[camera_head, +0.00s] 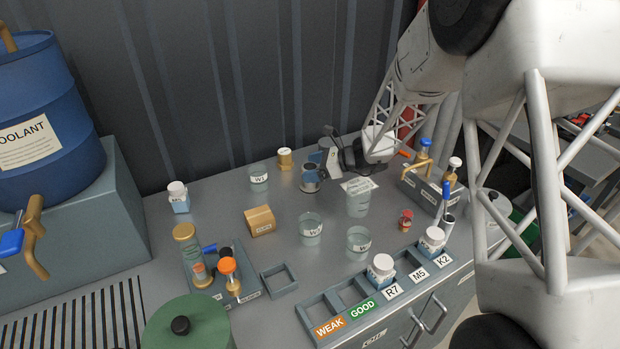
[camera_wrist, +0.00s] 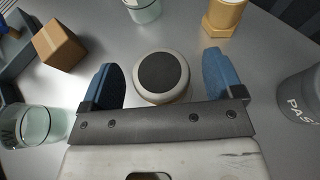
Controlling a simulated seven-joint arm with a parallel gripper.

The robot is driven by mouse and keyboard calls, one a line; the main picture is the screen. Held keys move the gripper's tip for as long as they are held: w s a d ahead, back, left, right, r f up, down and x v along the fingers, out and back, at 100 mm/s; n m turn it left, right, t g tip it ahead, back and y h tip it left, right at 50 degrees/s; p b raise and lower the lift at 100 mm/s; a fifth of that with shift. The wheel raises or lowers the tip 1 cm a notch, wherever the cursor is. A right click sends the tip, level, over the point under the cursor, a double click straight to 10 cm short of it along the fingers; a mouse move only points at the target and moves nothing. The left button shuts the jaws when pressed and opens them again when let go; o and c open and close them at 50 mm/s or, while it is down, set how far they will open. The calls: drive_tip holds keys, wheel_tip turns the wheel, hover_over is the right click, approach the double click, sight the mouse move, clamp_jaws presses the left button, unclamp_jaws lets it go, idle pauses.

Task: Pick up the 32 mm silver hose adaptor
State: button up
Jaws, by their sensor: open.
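A round silver piece with a dark top, which looks like the silver hose adaptor (camera_wrist: 160,78), stands on the bench between my two blue fingers in the wrist view. In the head view the adaptor (camera_head: 310,186) shows below my gripper, partly covered by it. My gripper (camera_wrist: 162,86) is open, with a finger on either side of the adaptor and a visible gap to each. In the head view my gripper (camera_head: 318,166) is at the back middle of the bench. Whether the fingertips reach down beside the adaptor is hard to tell.
A brass fitting (camera_head: 285,160) and a glass beaker (camera_head: 259,178) stand close behind. A cardboard box (camera_head: 260,221) is to the left. A sorting tray (camera_head: 345,295) lines the front edge.

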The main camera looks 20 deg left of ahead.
drive_tip(key=c, duration=1.2)
drive_tip(key=shift+r, duration=0.1)
drive_tip(key=shift+r, duration=4.95)
